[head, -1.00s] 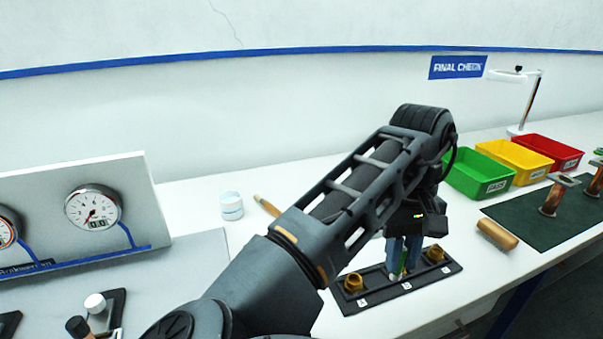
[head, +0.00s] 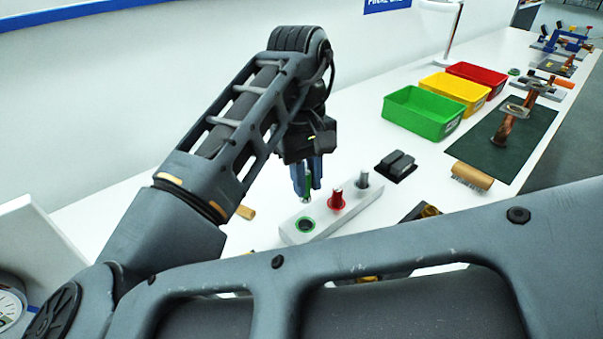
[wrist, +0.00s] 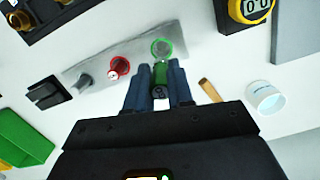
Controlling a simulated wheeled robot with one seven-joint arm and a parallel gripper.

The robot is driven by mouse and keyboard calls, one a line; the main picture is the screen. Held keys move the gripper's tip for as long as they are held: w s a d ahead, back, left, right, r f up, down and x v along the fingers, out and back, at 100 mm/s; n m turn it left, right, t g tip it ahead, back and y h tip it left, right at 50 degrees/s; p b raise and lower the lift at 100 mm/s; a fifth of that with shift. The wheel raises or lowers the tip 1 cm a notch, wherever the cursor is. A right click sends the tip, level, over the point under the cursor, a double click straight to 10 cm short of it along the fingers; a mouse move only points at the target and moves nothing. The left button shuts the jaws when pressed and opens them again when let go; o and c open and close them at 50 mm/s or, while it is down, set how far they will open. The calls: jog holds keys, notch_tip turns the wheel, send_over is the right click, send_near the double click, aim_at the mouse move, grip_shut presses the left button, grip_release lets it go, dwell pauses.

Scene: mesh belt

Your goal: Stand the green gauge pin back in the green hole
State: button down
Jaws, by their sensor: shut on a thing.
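My gripper (head: 308,192) is shut on the green gauge pin (head: 308,185), which hangs roughly upright between the blue fingers. The pin also shows between the fingers in the wrist view (wrist: 160,74). The green-ringed hole (head: 305,224) is at the near left end of a pale block (head: 292,238). In the head view the pin's lower end appears just above the hole, apart from it. In the wrist view the green hole (wrist: 162,48) lies just beyond the pin, open and empty.
A red pin (head: 337,200) and a grey pin (head: 363,180) stand in the same block. A black object (head: 396,166) lies beyond it. A wooden-handled tool (wrist: 210,91) and a white tub (wrist: 266,98) are nearby. Green (head: 420,114), yellow and red bins stand farther back.

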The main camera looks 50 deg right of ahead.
aim_at(307, 202)
jog(key=shift+f+m, duration=0.1)
jog(key=shift+m, duration=0.3)
jog(key=shift+f+b, duration=1.7)
jog(key=shift+f, duration=1.15)
jog(key=shift+p, duration=0.9)
jog(key=shift+f+b, duration=1)
jog(key=shift+f, duration=0.9)
jog(key=c, duration=0.9)
grip_release()
jog(key=shift+w+d+r+p, duration=0.1)
jog(key=shift+w+r+p, duration=0.1)
jog(key=shift+r, duration=1.75)
jog(key=shift+w+d+r+p, duration=0.1)
jog(key=shift+w+r+p, duration=0.1)
jog(key=shift+r, duration=1.75)
jog(key=shift+s, duration=0.1)
